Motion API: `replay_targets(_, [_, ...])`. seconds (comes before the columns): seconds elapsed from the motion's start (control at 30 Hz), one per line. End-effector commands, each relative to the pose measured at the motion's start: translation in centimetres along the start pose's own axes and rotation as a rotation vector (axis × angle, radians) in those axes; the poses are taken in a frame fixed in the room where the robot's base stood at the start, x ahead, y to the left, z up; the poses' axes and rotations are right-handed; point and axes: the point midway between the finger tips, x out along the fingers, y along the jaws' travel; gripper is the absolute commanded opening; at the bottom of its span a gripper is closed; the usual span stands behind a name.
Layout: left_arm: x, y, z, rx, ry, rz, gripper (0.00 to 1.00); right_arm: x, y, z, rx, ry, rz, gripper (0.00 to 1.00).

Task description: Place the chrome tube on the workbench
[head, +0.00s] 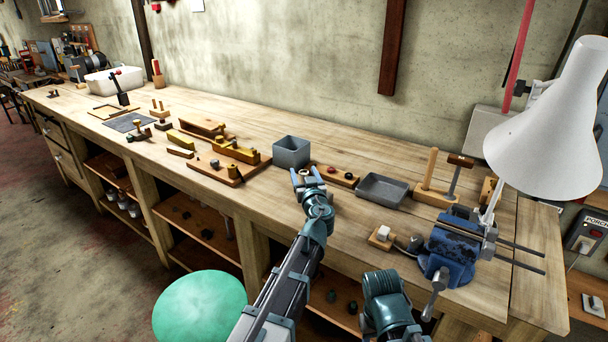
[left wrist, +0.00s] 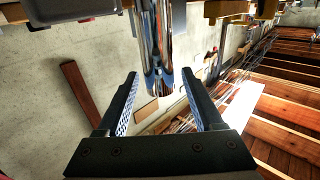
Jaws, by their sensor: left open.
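A shiny chrome tube (left wrist: 154,45) shows in the left wrist view, running down from the top edge. Its near end lies between the fingertips of my left gripper (left wrist: 160,74). The fingers are open, with a gap on either side of the tube. In the head view my left gripper (head: 307,177) is over the front part of the wooden workbench (head: 345,143), just in front of a grey square bin. The tube is hard to make out there. Part of my right arm shows at the bottom of the head view, but its fingers do not.
The grey bin (head: 291,152), a shallow grey tray (head: 382,188) and a dark red-brown wooden piece (head: 336,176) lie close by. A blue vise (head: 452,250) and a white lamp (head: 550,120) stand on the right. Wooden planes and tools lie left. A green stool (head: 200,306) stands in front.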

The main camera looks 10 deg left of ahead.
Motion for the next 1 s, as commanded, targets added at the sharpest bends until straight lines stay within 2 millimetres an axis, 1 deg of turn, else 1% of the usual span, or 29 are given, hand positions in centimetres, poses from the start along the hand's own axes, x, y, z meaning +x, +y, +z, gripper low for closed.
replay_targets(0.07, [-1.0, -0.1, -0.1, 0.0, 0.0, 0.002, 0.68, -0.1, 0.0, 0.0, 0.0, 0.0, 0.0, 0.5])
replay_targets(0.17, [-2.9, -0.1, -0.1, 0.0, 0.0, 0.002, 0.68, -0.1, 0.0, 0.0, 0.0, 0.0, 0.0, 0.5])
replay_targets(0.3, [-6.0, -0.2, -0.1, 0.0, 0.0, 0.003, 0.68, -0.1, 0.0, 0.0, 0.0, 0.0, 0.0, 0.5])
replay_targets(0.5, [-9.6, -0.1, -0.1, 0.0, 0.0, 0.002, 0.68, -0.1, 0.0, 0.0, 0.0, 0.0, 0.0, 0.5])
replay_targets(0.6, [-10.8, -0.1, -0.1, 0.0, 0.0, 0.002, 0.68, -0.1, 0.0, 0.0, 0.0, 0.0, 0.0, 0.5])
replay_targets(0.7, [-11.6, 0.0, -0.1, 0.0, 0.0, 0.001, 0.68, -0.1, 0.0, 0.0, 0.0, 0.0, 0.0, 0.5])
replay_targets(0.8, [-12.0, 0.0, -0.1, 0.0, 0.0, 0.001, 0.68, -0.1, 0.0, 0.0, 0.0, 0.0, 0.0, 0.5])
replay_targets(1.0, [-12.0, 0.0, -0.1, 0.0, 0.0, 0.0, 0.68, -0.1, 0.0, 0.0, 0.0, 0.0, 0.0, 0.5])
